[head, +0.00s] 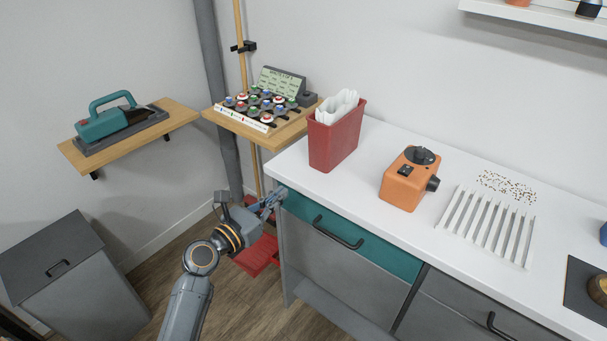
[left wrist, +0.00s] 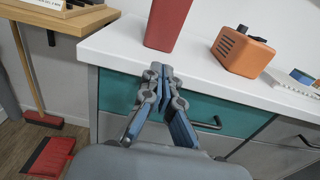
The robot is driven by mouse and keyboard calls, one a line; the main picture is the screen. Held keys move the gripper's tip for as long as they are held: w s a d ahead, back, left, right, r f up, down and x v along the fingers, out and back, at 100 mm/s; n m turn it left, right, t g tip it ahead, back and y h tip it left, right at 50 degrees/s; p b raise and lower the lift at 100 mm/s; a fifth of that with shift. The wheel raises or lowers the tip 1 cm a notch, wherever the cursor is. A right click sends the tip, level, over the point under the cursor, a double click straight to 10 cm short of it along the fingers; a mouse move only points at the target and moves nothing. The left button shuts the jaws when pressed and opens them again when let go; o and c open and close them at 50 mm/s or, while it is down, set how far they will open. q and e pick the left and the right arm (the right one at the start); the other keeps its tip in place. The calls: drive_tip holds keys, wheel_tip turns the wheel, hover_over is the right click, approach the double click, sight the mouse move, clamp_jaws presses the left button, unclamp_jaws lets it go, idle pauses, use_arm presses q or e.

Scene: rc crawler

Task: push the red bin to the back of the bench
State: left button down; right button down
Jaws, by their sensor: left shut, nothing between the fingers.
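The red bin (head: 335,142) stands upright on the white bench (head: 375,190), near its left end, with white paper-like sheets sticking out of its top. It also shows in the left wrist view (left wrist: 166,24), with its top cut off. My left gripper (head: 278,192) is shut and empty. It is in front of the bench's left front corner, near the teal drawer, nearer to me than the bin and apart from it. In the left wrist view the closed fingertips (left wrist: 157,72) point toward the bin's base. My right gripper is not in view.
An orange device (head: 402,185) with a black knob stands right of the bin, with a white slatted rack (head: 487,226) beyond it. A wooden shelf (head: 232,124) with a board of coloured knobs adjoins at left. Bench surface shows between bin and orange device.

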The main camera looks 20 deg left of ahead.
sight(317, 165)
use_arm(q)
drive_tip(key=x, duration=1.2)
drive_tip(key=shift+w+d, duration=0.1)
drive_tip(key=shift+w, duration=0.1)
drive_tip(key=shift+b+x, duration=0.35)
drive_tip(key=shift+x, duration=1.3)
drive_tip(key=shift+s, duration=0.1)
